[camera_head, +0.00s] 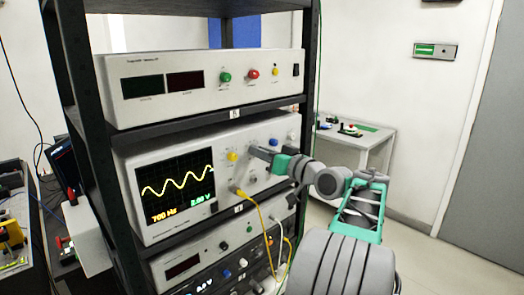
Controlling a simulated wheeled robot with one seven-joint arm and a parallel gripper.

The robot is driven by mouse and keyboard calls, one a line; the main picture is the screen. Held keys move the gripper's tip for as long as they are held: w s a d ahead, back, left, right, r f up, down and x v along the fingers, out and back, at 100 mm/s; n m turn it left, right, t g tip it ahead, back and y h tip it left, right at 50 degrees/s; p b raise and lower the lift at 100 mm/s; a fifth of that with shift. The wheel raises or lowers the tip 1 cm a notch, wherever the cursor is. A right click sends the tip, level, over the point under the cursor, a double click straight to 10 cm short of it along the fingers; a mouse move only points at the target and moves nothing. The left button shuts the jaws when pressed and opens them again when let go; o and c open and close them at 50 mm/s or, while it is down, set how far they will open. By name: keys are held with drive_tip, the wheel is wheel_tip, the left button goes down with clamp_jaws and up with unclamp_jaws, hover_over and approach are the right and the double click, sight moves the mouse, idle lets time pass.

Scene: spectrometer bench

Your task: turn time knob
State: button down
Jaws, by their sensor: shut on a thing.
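The oscilloscope (150,222) stands on the middle shelf of the rack. Its screen (176,188) shows a yellow wave with "700 Hz" and "2.00 V" below it. A yellow knob (232,156) and a blue knob (274,141) are on its front panel. My gripper (259,152) reaches in from the right to the panel between these two knobs. It is shut on a knob there, which its fingers mostly hide. No label on the panel can be read, so I cannot confirm from print that this is the time knob.
Yellow and white cables (262,212) hang from the panel just below my gripper. Another instrument (140,110) with coloured knobs sits on the shelf above, and more units below. The black rack post (309,110) stands close to the arm. A small table (378,140) is behind.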

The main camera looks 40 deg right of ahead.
drive_tip(key=shift+m+p, duration=0.35)
drive_tip(key=shift+m, duration=0.75)
drive_tip(key=c, duration=1.3)
unclamp_jaws()
drive_tip(key=s+b, duration=0.2)
drive_tip(key=s, duration=0.5)
drive_tip(key=shift+s+d, duration=0.1)
drive_tip(key=shift+s, duration=0.3)
